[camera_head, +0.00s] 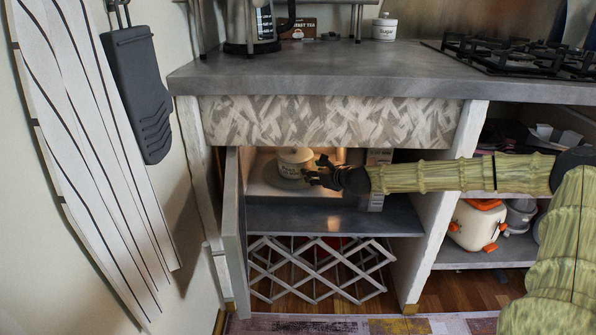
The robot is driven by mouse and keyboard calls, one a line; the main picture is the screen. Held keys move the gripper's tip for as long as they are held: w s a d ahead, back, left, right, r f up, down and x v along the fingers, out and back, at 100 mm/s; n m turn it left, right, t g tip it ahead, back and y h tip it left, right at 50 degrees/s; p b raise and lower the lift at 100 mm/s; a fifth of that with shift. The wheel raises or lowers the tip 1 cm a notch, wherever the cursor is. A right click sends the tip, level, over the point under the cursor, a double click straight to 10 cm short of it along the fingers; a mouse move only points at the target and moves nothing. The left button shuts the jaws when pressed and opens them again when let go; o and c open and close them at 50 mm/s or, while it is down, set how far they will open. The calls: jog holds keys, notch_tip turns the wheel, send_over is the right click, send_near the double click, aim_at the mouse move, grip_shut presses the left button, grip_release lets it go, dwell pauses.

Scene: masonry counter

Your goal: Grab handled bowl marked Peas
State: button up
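A small white lidded pot (296,161) stands on the upper shelf inside the open cabinet under the counter. It has dark lettering on its front, too small to read surely as Peas. My gripper (314,170) reaches in from the right, just beside the pot's right side. Its dark fingers look spread apart, with nothing visible between them. I cannot tell whether a fingertip touches the pot. The pot's handle is not clearly visible.
The cabinet door (235,235) stands open at the left. A box (377,185) stands on the shelf behind my arm. A lattice rack (318,270) sits below. A white pot with orange parts (474,226) is in the right compartment. The Sugar jar (384,27) is on the counter (300,76).

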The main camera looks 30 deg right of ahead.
jog(key=shift+x, duration=0.85)
jog(key=shift+a, duration=0.1)
grip_shut()
jog(key=shift+r, duration=0.1)
